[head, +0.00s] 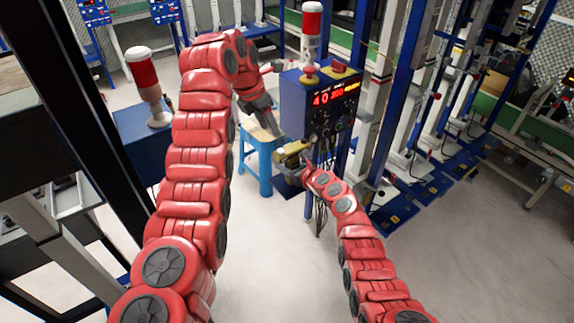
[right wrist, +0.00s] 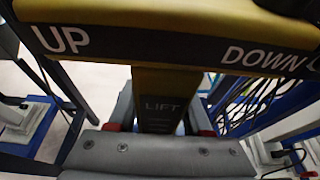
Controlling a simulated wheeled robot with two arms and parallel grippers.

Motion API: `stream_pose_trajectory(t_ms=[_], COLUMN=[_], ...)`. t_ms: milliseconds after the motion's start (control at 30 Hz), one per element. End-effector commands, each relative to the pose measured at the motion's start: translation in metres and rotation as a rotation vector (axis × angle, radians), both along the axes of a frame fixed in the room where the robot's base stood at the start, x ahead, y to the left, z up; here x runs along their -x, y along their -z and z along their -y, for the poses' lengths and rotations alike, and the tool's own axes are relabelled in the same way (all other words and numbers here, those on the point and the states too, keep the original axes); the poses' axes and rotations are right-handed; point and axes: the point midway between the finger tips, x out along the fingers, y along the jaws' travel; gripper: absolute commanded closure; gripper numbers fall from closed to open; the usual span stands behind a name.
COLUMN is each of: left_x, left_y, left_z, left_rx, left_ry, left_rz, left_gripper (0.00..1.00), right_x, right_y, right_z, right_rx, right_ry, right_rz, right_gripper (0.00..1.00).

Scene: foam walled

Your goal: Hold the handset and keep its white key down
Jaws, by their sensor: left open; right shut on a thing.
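The yellow and black handset shows small in the head view (head: 292,148), in front of the blue control box. In the right wrist view the handset (right wrist: 158,82) fills the top, with a crossbar marked UP and DOWN and a stem marked LIFT. My right gripper (right wrist: 160,118) is shut on the stem, one grey finger on each side. My left gripper (head: 266,122) points down just above and left of the handset in the head view. It is open, though its finger gap is too small to make out. I cannot make out the white key in either view.
The blue control box (head: 318,105) with a red display stands right behind the grippers. A blue stool (head: 257,160) is behind and left. A red-and-white lamp (head: 146,85) stands on a blue cabinet at left. Blue and white racks line the right. The front floor is clear.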

Motion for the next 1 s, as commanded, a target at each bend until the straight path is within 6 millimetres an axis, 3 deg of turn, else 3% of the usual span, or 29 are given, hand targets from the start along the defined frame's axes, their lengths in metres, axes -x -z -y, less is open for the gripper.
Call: stream_pose_trajectory(t_ms=[33,267,1000], left_x=[0.0000,0.0000,0.0000], left_y=[0.0000,-0.0001,0.0000], left_z=[0.0000,0.0000,0.0000], left_rx=[0.000,0.000,0.000], left_ry=[0.000,0.000,0.000], left_rz=[0.000,0.000,0.000], left_gripper=[0.59,1.00,1.00], right_x=[0.0000,0.0001,0.0001], right_y=[0.0002,0.0002,0.0003], right_z=[0.0001,0.0002,0.0002], right_rx=[0.000,0.000,0.001], right_ry=[0.000,0.000,0.000], right_rz=[0.000,0.000,-0.001], right_gripper=[1.00,1.00,1.00])
